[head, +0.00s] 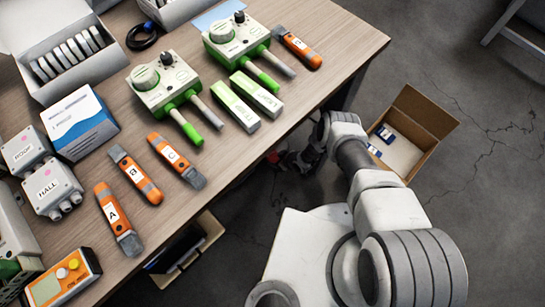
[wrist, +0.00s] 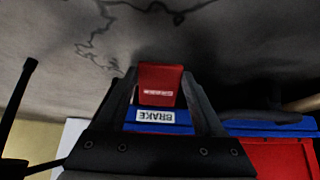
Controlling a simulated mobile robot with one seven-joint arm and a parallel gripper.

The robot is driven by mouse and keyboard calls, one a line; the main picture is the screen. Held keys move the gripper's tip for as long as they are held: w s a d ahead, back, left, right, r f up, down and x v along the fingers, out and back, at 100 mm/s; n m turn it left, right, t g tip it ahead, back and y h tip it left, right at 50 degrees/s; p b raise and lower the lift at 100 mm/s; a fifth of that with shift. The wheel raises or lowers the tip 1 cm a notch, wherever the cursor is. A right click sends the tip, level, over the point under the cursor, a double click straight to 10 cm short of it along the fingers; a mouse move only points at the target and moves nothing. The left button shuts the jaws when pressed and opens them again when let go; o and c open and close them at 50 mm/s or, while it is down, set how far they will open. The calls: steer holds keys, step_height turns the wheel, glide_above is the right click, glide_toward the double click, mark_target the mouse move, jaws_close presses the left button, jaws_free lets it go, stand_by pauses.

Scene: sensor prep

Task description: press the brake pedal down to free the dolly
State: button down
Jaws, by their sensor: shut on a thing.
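The brake pedal (wrist: 160,84) is a red block with small white lettering, in the middle of the wrist view. Below it is a blue part with a white label (wrist: 155,115) reading BRAKE, upside down. My gripper (wrist: 158,76) has one dark finger on each side of the red pedal and is shut on it. In the head view my gripper (head: 292,162) is low beside the table edge, with a little red near it; the pedal is not clear there. More of the dolly, a blue and red body (wrist: 275,150), shows at the lower right of the wrist view; most of it is hidden.
The wooden table (head: 235,150) holds orange tools, green-and-white sensor units and boxes. An open cardboard box (head: 425,110) stands on the floor to the right of my arm. Another open box (head: 205,235) is below the table's front edge.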

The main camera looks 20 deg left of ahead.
steer(key=shift+w, duration=0.2)
steer(key=shift+c, duration=1.1)
jaws_free()
steer(key=shift+o, duration=1.1)
steer(key=shift+s, duration=0.1)
